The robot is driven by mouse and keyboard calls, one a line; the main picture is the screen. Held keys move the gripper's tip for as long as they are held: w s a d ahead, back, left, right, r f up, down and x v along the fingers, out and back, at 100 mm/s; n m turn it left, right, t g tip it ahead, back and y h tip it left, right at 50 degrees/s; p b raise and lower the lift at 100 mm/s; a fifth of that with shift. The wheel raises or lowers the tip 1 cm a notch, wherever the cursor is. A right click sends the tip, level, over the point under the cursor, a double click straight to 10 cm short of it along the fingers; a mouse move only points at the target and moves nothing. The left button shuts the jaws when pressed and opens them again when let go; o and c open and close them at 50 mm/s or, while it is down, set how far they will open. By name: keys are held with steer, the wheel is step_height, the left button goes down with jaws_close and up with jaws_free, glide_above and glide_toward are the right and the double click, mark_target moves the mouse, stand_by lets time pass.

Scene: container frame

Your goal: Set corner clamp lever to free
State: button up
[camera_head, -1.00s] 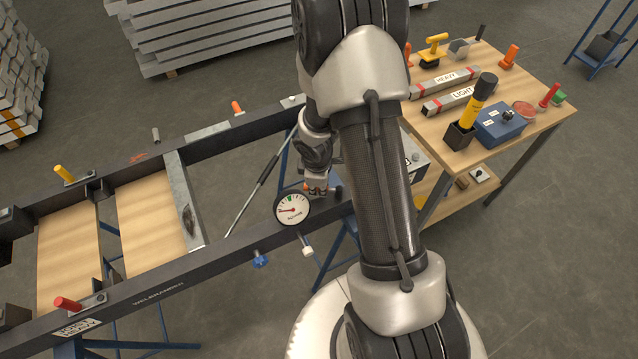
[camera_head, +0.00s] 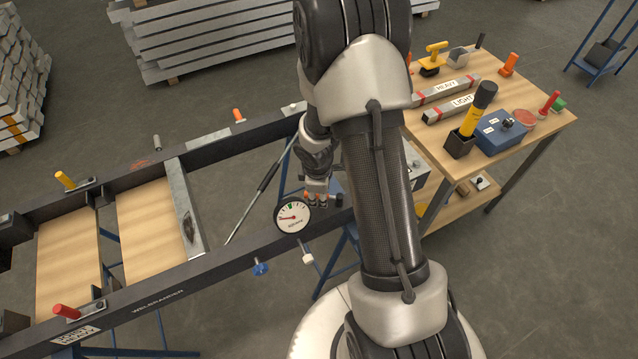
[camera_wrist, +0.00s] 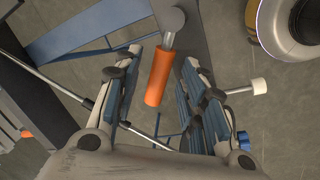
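An orange lever handle (camera_wrist: 158,78) on a short metal stem shows in the wrist view, most likely the corner clamp lever. It stands between the two blue-padded fingers of my gripper (camera_wrist: 163,62). The fingers are open, with a gap on both sides of the handle. In the head view my gripper (camera_head: 316,196) is at the frame's near right corner, beside the round gauge (camera_head: 293,215). My arm hides much of that corner. Another orange lever (camera_head: 239,114) sits on the far rail.
The dark frame (camera_head: 200,280) carries a yellow lever (camera_head: 65,180) and a red lever (camera_head: 66,311) at the left. A thin dark rod (camera_head: 263,187) slants across the frame's opening. A white-tipped pin (camera_wrist: 258,86) lies right of my fingers. A wooden table (camera_head: 540,122) stands at the right.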

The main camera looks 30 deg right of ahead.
step_height(320, 180, up, 11)
steer(key=s+a, duration=0.1)
steer(key=s, duration=0.1)
steer(key=shift+a, duration=0.15)
steer(key=shift+w+r, duration=0.1)
stand_by(0.3)
